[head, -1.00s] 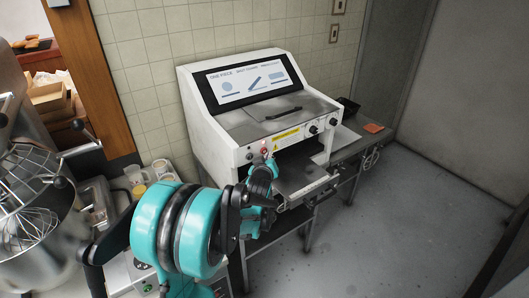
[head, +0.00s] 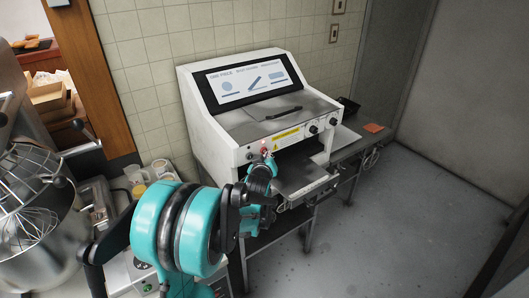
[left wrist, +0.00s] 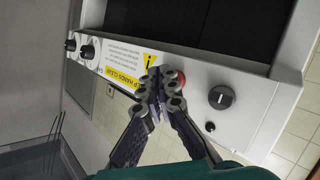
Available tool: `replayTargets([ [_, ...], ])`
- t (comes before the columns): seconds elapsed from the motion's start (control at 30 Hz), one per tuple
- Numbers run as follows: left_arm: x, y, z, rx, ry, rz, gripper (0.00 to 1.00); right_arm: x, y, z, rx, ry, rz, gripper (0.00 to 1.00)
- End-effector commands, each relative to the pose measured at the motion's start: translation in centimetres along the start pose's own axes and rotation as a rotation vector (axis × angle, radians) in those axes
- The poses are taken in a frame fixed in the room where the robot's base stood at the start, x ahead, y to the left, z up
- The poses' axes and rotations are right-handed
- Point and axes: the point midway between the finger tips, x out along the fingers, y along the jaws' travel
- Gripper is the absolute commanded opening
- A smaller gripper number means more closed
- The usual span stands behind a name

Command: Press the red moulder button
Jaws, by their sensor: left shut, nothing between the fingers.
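The moulder (head: 205,128) is a white machine with a tilted display, standing against the tiled wall. Its red button (head: 264,150) is on the left part of the front panel. In the left wrist view the red button (left wrist: 181,78) shows partly behind my fingertips, beside a yellow warning label (left wrist: 123,83). My left gripper (head: 268,161) is shut and empty, its tips right at the button. It also shows in the left wrist view (left wrist: 162,76), where the tips overlap the button's edge. I cannot tell whether they touch it. My right gripper is not in view.
Black knobs (left wrist: 221,98) sit on the same panel near the button. A steel mixer with a wire whisk (head: 30,225) stands at the left. Mugs (head: 160,167) stand on the counter beside it. A side table with an orange item (head: 373,128) is at right; the floor there is clear.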

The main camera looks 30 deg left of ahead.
Motion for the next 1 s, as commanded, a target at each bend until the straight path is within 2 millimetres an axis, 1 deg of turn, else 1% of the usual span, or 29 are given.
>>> replayTargets([
  [1.0,0.66,-0.53,-0.49,0.000,0.001,-0.001,0.00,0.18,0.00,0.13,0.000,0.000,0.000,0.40],
])
